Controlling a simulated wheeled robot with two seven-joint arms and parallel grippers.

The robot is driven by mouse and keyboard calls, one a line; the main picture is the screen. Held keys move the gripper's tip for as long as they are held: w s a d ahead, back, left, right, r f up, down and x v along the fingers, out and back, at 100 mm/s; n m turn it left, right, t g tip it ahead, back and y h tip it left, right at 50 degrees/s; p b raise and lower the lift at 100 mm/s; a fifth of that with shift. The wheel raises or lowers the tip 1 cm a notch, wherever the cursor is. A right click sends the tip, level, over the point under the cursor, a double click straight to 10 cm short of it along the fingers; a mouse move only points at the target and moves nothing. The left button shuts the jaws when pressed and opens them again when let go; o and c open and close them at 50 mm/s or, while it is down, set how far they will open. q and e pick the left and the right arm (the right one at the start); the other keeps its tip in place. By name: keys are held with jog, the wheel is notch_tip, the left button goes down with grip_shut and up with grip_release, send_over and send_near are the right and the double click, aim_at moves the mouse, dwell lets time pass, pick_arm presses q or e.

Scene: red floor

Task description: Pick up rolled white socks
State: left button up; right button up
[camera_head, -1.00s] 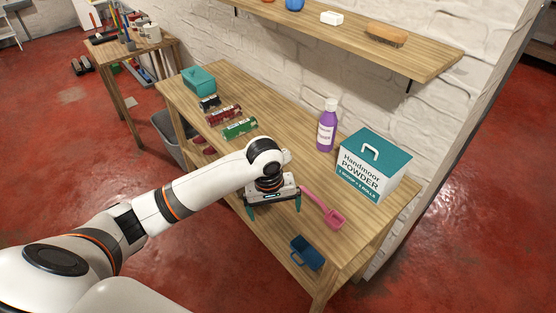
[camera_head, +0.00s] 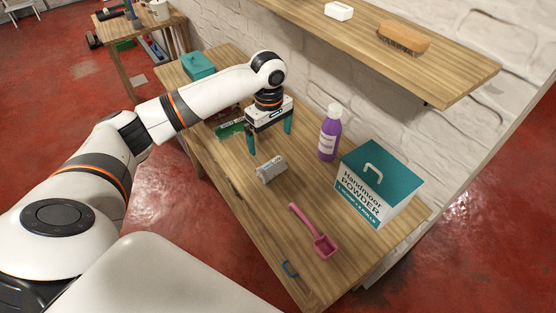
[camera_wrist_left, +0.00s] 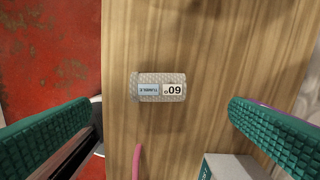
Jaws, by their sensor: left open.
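The rolled white socks (camera_head: 271,169) lie on the wooden bench as a small pale grey-white roll with a label band. In the left wrist view the roll (camera_wrist_left: 161,98) lies between the two green fingers, below them, its blue and white label facing up. My left gripper (camera_head: 270,141) is open and empty, above and slightly behind the roll in the head view. Its teal fingers also show at both sides of the left wrist view (camera_wrist_left: 160,135). They do not touch the roll. My right gripper is not in view.
A pink scoop (camera_head: 314,234) lies in front of the roll. A purple bottle (camera_head: 329,134) and a Handmoor powder box (camera_head: 377,184) stand to the right. A green roll (camera_head: 229,128) lies behind my arm. A shelf (camera_head: 400,50) overhangs the bench's back.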

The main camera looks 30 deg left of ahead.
pick_arm(q)
send_over(271, 163)
notch_tip(271, 163, down, 4)
jog(key=shift+s+a+f, duration=0.15)
jog(key=shift+f, duration=0.4)
notch_tip(271, 163, down, 5)
jog(key=shift+r+p, duration=0.1)
jog(key=shift+p, duration=0.5)
jog(key=shift+f, duration=0.45)
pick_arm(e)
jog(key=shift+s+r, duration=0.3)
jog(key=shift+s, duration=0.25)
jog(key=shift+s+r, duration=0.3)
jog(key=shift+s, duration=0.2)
pick_arm(q)
jog(key=c, duration=1)
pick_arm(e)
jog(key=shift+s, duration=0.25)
